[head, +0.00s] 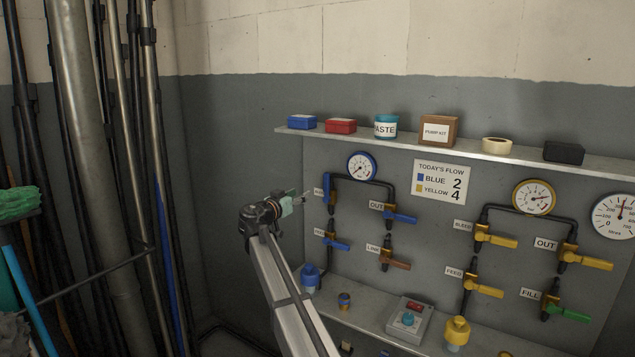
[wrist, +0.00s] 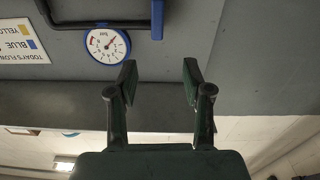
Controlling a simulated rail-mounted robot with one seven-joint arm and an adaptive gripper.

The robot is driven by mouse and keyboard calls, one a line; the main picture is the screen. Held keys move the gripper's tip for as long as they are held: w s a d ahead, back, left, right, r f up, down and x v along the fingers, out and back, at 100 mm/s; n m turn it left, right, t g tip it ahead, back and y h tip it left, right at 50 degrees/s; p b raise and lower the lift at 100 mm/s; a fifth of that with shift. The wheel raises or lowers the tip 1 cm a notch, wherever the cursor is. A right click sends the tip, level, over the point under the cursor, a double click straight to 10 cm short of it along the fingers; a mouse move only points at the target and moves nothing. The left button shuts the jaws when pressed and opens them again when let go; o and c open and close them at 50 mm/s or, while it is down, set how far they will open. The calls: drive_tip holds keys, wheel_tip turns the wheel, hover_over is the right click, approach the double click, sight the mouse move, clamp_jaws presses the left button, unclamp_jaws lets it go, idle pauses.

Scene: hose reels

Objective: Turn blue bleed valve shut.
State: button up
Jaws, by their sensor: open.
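The blue bleed valve is at the upper left of the panel's blue circuit in the head view, below the blue-rimmed gauge. Its blue lever (head: 326,188) stands upright, in line with the pipe. Its label is mostly hidden behind my gripper. My gripper (head: 303,197) is open and empty, just left of this valve. In the wrist view, which is upside down, the two fingers of my gripper (wrist: 157,80) are apart with nothing between them. The blue lever (wrist: 157,19) shows at the top edge, beyond the fingertips; the valve body is out of view there.
The blue OUT valve (head: 399,216) sits to the right, with a lower blue valve (head: 333,242) and a brown-handled LINK valve (head: 394,261) below. Yellow-circuit valves are further right. A shelf (head: 470,152) with boxes and tape runs above; a lower ledge holds a grey switch box (head: 410,318).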

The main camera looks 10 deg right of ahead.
sight(325, 181)
drive_tip(key=shift+m, duration=0.3)
drive_tip(key=p+x, duration=0.5)
drive_tip(key=x, duration=1)
drive_tip(key=shift+w+d+r, duration=0.15)
drive_tip(key=shift+w+d, duration=0.05)
drive_tip(key=shift+d, duration=0.15)
drive_tip(key=shift+x, duration=0.85)
clamp_jaws()
